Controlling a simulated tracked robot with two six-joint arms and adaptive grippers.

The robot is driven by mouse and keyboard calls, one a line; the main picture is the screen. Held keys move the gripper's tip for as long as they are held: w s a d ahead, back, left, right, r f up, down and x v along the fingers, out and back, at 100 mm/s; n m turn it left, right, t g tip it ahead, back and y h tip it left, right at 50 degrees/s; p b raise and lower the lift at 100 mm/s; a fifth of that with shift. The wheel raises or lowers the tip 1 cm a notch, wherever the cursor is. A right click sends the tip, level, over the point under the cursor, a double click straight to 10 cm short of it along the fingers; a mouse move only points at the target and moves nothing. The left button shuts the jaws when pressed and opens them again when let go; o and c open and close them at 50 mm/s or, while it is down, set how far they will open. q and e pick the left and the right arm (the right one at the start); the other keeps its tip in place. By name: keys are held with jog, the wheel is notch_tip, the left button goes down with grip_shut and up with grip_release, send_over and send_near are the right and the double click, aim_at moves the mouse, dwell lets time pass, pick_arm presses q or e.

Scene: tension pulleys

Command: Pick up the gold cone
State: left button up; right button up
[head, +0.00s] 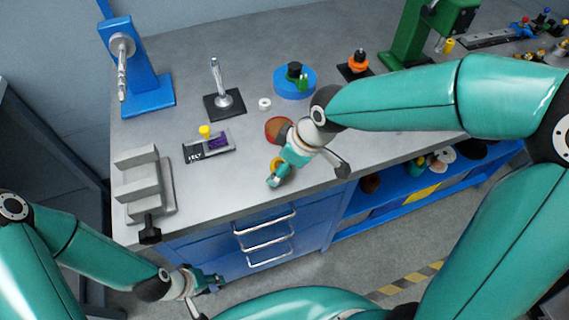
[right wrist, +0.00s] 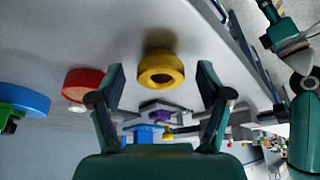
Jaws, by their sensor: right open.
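The gold cone (right wrist: 161,69) lies on the grey bench top, round with a dark hole facing the right wrist camera. In the head view a little of the gold cone (head: 276,162) shows beside my right gripper, which hides the rest. My right gripper (right wrist: 160,80) is open, with the cone ahead between its fingertips and not gripped. My left gripper (head: 207,280) hangs low in front of the bench drawers, away from the cone; its finger opening is unclear.
A red-brown disc (head: 279,130) lies just behind the cone. A blue round part (head: 294,83), a white ring (head: 264,104), a black-based post (head: 224,104) and a label plate (head: 209,149) stand nearby. A grey vise (head: 143,182) is at the left edge.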

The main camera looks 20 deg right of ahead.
jog(key=shift+c, duration=0.2)
jog(key=c, duration=1.3)
jog(key=shift+o, duration=0.2)
